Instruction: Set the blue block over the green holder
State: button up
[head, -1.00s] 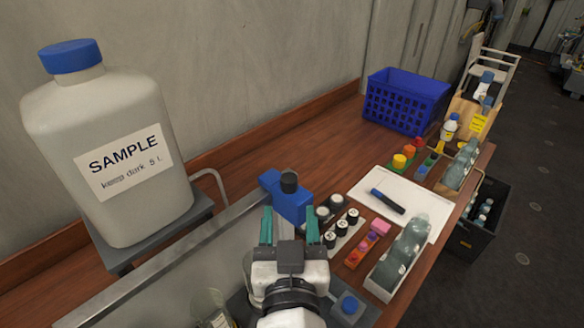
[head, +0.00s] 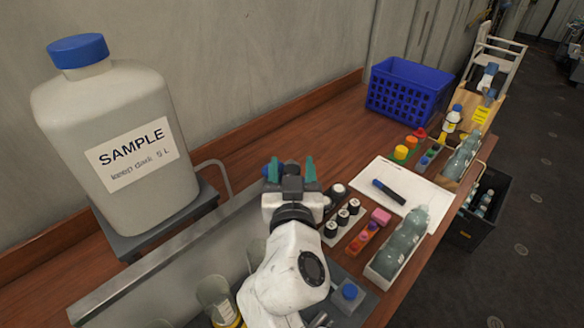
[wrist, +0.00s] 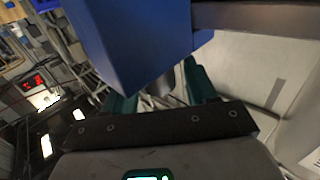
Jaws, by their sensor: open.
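A large blue block-shaped thing (head: 266,171) is mostly hidden behind my gripper (head: 291,170) in the head view. In the wrist view the blue block (wrist: 130,40) looms close at the upper middle, and a grey cylinder on it shows near the space between my fingertips (wrist: 158,90). My gripper is open with its two teal fingers apart. I cannot tell whether they touch the cylinder. A low green holder (head: 420,170) with small coloured pieces lies towards the back right of the bench, small in view.
A white SAMPLE canister (head: 115,150) stands on a stand at left. Bare wood shows behind my gripper.

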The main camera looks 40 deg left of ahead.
jog(key=shift+c, duration=0.2)
grip_shut()
jog(key=shift+s, duration=0.1)
